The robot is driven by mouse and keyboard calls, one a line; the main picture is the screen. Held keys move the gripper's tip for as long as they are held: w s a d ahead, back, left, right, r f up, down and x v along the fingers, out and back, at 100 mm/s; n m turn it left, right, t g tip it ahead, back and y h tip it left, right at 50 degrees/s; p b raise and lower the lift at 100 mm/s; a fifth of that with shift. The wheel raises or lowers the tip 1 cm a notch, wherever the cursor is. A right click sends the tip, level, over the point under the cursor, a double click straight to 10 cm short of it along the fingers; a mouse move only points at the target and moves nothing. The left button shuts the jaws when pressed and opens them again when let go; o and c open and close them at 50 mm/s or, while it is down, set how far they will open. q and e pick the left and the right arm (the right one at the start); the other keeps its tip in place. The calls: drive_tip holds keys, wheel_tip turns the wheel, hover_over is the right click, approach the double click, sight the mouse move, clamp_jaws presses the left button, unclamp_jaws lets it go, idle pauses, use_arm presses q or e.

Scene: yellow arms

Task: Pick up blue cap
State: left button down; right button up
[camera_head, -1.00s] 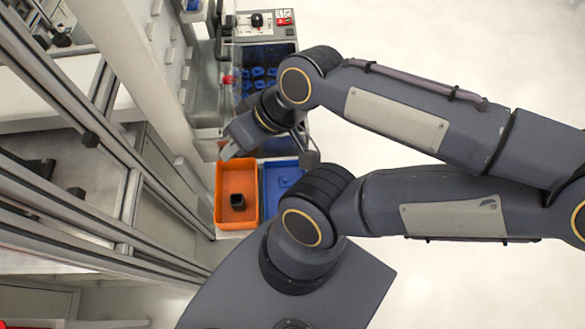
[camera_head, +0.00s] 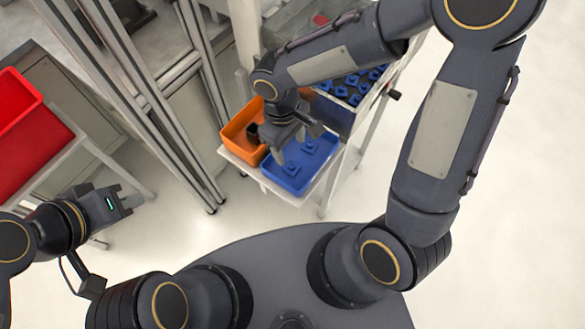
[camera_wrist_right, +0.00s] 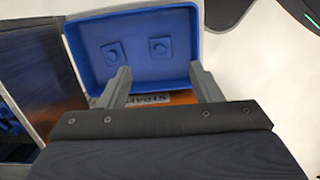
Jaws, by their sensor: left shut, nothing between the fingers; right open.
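Two small blue caps lie apart on the floor of the blue tray (camera_head: 318,165). One cap (camera_head: 293,169) is nearer and the other cap (camera_head: 311,147) is farther. In the right wrist view the left cap (camera_wrist_right: 113,53) and the right cap (camera_wrist_right: 160,48) lie flat beyond the fingertips. My right gripper (camera_head: 297,146) is open and empty over the side of the blue tray beside the orange bin; its fingers (camera_wrist_right: 160,82) show apart in the wrist view. My left gripper (camera_head: 135,201) is shut and empty at the far left, well away from the trays.
An orange bin (camera_head: 229,135) stands beside the blue tray, with a dark object (camera_head: 253,132) partly hidden by my right gripper. Several blue parts (camera_head: 355,85) lie in a rack behind. A metal frame (camera_head: 165,110) rises to the left. A red tray (camera_head: 15,95) is far left.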

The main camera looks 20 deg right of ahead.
sight(291, 165)
wheel_tip(291, 165, down, 9)
drive_tip(key=shift+s+d+r, duration=0.1)
drive_tip(key=shift+s, duration=0.05)
drive_tip(key=c, duration=1.1)
